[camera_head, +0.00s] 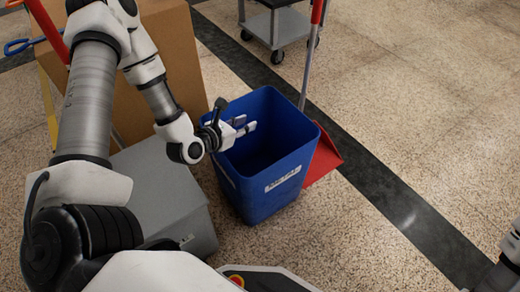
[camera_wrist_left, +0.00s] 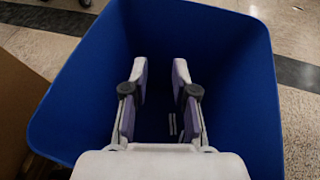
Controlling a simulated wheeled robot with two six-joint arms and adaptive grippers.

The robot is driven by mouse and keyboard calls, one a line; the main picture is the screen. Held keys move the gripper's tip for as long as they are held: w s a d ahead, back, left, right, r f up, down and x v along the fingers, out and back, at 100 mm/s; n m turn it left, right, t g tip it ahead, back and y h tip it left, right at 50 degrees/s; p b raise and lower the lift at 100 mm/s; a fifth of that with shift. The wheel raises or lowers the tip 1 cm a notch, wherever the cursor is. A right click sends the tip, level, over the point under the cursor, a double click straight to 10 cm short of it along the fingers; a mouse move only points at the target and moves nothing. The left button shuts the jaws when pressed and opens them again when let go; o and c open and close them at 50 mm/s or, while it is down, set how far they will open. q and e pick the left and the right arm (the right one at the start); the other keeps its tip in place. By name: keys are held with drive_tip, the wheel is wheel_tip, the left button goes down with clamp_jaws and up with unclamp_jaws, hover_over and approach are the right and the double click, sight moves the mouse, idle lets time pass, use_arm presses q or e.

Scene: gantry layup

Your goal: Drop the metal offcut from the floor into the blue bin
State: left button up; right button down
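The blue bin (camera_head: 268,190), with a white label reading "METAL", stands upright on the floor. My left gripper (camera_head: 246,125) is over its opening, near the left rim. In the left wrist view the gripper (camera_wrist_left: 160,78) points down into the bin (camera_wrist_left: 235,80). Its two fingers are apart with nothing between them. Small pale strips (camera_wrist_left: 172,124) show low in the dark inside of the bin; they may be the metal offcut, but I cannot tell for sure. No offcut shows on the visible floor. My right gripper is not in view; only part of my right arm shows at the right edge.
A red dustpan (camera_head: 324,158) with a long handle stands right behind the bin. A cardboard box (camera_head: 175,60) and a grey box (camera_head: 160,180) are to the left. A grey cart (camera_head: 285,25) stands at the back. The speckled floor (camera_head: 430,110) on the right is clear.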

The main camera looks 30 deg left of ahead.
use_arm(q)
drive_tip(key=v, duration=0.6)
drive_tip(key=shift+s, duration=0.1)
idle(0.3)
